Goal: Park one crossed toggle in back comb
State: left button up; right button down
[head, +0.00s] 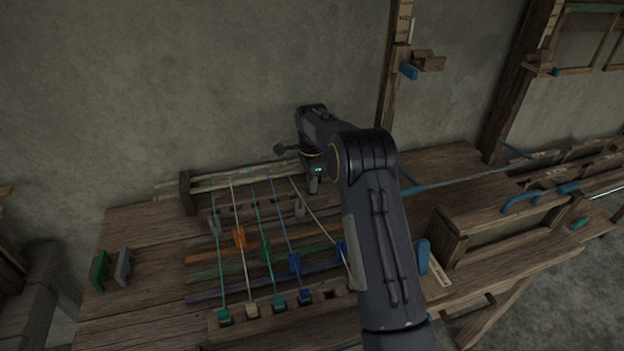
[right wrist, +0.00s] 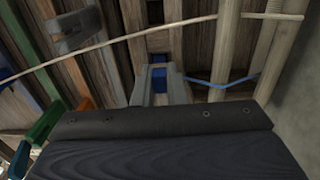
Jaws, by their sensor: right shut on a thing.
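A cream thread (right wrist: 120,45) crosses the wrist view beyond the fingers. My left gripper is not in view.
Orange, green and blue bars lie under the stretched threads. A grey block (head: 299,208) stands close to my right gripper. Green and grey blocks (head: 100,270) stand at the left. A wooden frame with a blue handle (head: 520,202) is at the right. The wall is close behind.

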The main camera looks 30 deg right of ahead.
jog(key=shift+f, duration=0.2)
jog(key=c, duration=1.4)
grip_release()
jog(key=shift+r, duration=3.9)
